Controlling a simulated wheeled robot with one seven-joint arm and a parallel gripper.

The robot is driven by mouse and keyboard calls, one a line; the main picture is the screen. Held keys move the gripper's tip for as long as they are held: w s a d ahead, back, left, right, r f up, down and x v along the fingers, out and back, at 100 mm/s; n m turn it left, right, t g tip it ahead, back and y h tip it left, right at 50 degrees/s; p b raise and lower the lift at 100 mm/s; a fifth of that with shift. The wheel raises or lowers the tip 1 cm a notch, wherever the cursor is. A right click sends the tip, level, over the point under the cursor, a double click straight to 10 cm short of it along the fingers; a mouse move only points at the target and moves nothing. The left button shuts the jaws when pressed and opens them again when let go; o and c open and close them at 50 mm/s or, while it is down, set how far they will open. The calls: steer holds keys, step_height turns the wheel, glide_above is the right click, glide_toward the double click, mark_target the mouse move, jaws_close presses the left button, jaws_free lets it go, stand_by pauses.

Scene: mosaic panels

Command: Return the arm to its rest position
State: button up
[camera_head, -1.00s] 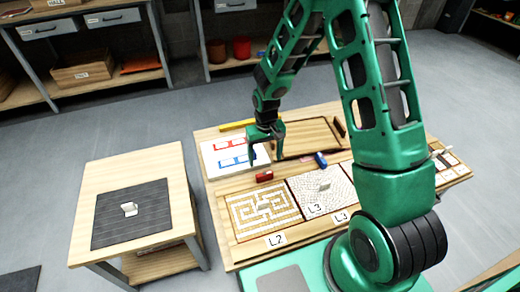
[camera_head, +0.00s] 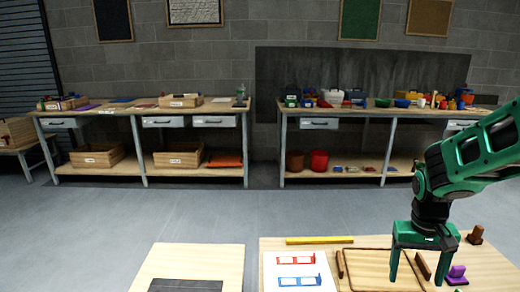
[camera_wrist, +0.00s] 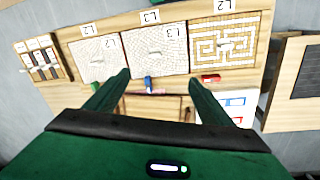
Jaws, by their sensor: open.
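My green gripper (camera_head: 416,272) is in the right part of the head view, pointing down over the worktable (camera_head: 250,285) near the framed wooden tray (camera_head: 372,270). Its two fingers are apart and nothing shows between them. In the wrist view my gripper (camera_wrist: 159,78) is also open and empty, with the table below. Beyond its fingers lie the maze-pattern panel (camera_wrist: 222,42) and two pale mosaic panels, one (camera_wrist: 160,52) in the middle and one (camera_wrist: 95,62) at the left. The head view cuts off the panels.
A white card with red and blue drawings (camera_head: 298,272), a yellow bar (camera_head: 320,240), a purple block (camera_head: 457,275) and brown blocks lie on the table. A small side table (camera_head: 190,262) stands left. Shelved benches (camera_head: 190,107) line the back wall, with open floor before them.

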steer(key=s+d+r+m, duration=0.1)
steer(key=s+r, duration=0.2)
steer(key=s, duration=0.6)
steer(key=s+d+r+m+y, duration=0.1)
steer(key=s+r, duration=0.3)
steer(key=s, duration=0.5)
steer(key=shift+s+r+m+y, duration=0.15)
steer(key=shift+r+m+y, duration=0.15)
steer(key=shift+m, duration=0.2)
steer(key=shift+w+f, duration=0.3)
steer(key=shift+w, duration=0.35)
